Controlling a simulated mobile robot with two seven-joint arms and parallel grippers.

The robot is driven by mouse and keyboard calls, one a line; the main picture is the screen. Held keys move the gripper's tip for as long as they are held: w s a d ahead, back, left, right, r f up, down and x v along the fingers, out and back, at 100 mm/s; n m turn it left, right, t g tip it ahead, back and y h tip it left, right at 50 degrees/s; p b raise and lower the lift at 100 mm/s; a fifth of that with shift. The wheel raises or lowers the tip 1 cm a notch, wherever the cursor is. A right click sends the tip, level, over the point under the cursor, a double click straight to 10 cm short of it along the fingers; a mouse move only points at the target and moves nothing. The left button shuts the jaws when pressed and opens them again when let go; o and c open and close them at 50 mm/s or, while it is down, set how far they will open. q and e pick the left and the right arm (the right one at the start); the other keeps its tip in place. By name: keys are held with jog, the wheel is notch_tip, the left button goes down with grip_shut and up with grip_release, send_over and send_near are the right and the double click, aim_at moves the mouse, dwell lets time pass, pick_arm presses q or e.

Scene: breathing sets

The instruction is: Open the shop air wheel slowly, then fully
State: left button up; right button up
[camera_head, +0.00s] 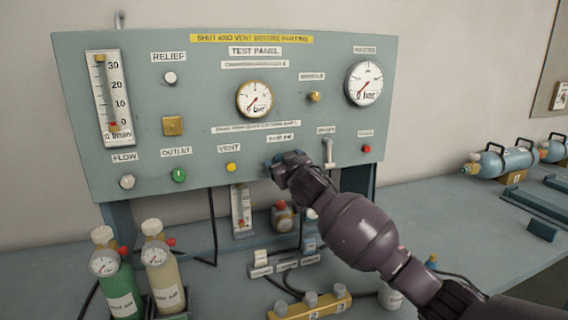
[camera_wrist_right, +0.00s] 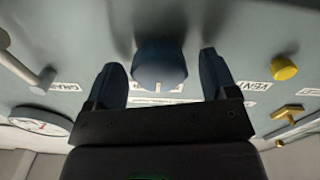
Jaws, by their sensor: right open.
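The shop air wheel is a blue round knob (camera_wrist_right: 160,64) with a white mark on its rim, set on the grey-green test panel (camera_head: 210,100). In the right wrist view it sits between the two fingers of my right gripper (camera_wrist_right: 161,60), with a gap on each side. My right gripper (camera_head: 284,160) is open at the panel's lower edge in the head view, below the shop air label (camera_head: 283,138), and largely hides the wheel there. My left gripper is not in view.
The yellow vent knob (camera_head: 231,167) is left of my gripper; a grey lever (camera_head: 328,152) and red button (camera_head: 366,149) are right of it. The middle gauge (camera_head: 255,99) and right gauge (camera_head: 364,83) show needles low. Bottles (camera_head: 119,285) stand below left.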

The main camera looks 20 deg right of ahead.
jog(key=c, duration=0.9)
jog(key=n+p, duration=0.7)
jog(key=n, duration=0.5)
jog(key=shift+a+f, duration=0.1)
jog(key=shift+p, duration=0.3)
dwell(0.3)
